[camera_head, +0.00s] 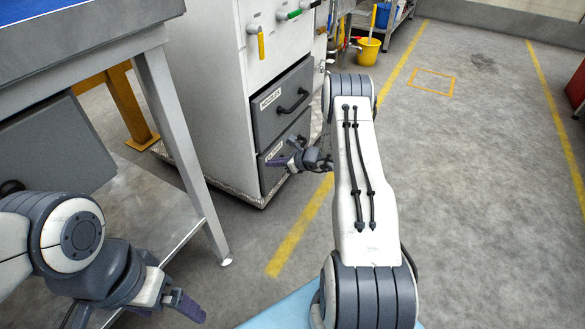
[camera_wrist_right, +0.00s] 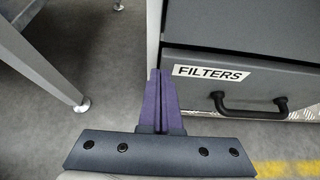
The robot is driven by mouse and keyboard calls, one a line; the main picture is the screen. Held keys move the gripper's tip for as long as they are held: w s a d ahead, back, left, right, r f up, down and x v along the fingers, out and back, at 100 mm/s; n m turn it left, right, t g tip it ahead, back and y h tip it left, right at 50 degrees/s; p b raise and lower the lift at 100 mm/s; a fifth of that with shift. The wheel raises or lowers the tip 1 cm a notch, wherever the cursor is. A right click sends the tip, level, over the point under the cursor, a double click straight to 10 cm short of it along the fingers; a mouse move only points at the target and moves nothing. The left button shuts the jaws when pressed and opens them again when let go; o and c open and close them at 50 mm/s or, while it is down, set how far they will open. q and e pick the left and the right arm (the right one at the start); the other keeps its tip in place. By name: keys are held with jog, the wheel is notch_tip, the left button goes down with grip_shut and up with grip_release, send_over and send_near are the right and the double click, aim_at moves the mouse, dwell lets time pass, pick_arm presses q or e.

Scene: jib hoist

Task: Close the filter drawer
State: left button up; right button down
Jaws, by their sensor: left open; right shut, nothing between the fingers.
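The filter drawer (camera_wrist_right: 262,92) is a grey front with a white FILTERS label and a black bar handle (camera_wrist_right: 250,108) in the right wrist view. In the head view it is the lower drawer (camera_head: 268,177) of the white cabinet, partly hidden by my right gripper. My right gripper (camera_wrist_right: 160,76) is shut and empty, its purple fingers together near the drawer front's left edge; I cannot tell whether they touch it. It also shows in the head view (camera_head: 277,161). How far the drawer stands out is unclear. My left gripper (camera_head: 130,313) is open and empty at lower left.
The white cabinet (camera_head: 205,90) has a second grey drawer (camera_head: 283,100) above and coloured valve handles. A metal workbench (camera_head: 100,45) with a lower shelf stands at left. A yellow bucket (camera_head: 368,50) is at the back. The floor (camera_head: 480,180) at right is clear.

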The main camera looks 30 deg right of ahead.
jog(key=f+p+v, duration=0.1)
jog(key=p+v, duration=0.3)
jog(key=v, duration=0.8)
jog(key=shift+s+d, duration=0.2)
jog(key=shift+d, duration=0.15)
jog(key=a+r+n+g+y+p, duration=0.15)
jog(key=a+r+n, duration=0.25)
jog(key=a, duration=0.4)
jog(key=a+r+n+g+y, duration=0.2)
jog(key=a+r+n+g, duration=0.1)
jog(key=a+r, duration=0.3)
jog(key=s+a+r+n+g, duration=0.3)
jog(key=s+a+r+n, duration=0.15)
jog(key=a, duration=0.35)
jog(key=s+a+r+n+g, duration=0.2)
jog(key=s+a+r+n, duration=0.1)
jog(key=a+n, duration=0.4)
jog(key=s+a+r+n+g+h+p, duration=0.1)
jog(key=s+a+r+n+h, duration=0.3)
jog(key=s+n, duration=0.65)
jog(key=s+a+r+n+h+p, duration=0.2)
jog(key=s+r+n+h, duration=0.25)
jog(key=s+n, duration=0.6)
notch_tip(320, 180, up, 39)
jog(key=s+m+p, duration=0.2)
jog(key=p, duration=3.5)
jog(key=shift+s+d+p, duration=0.25)
jog(key=shift+d+p, duration=0.1)
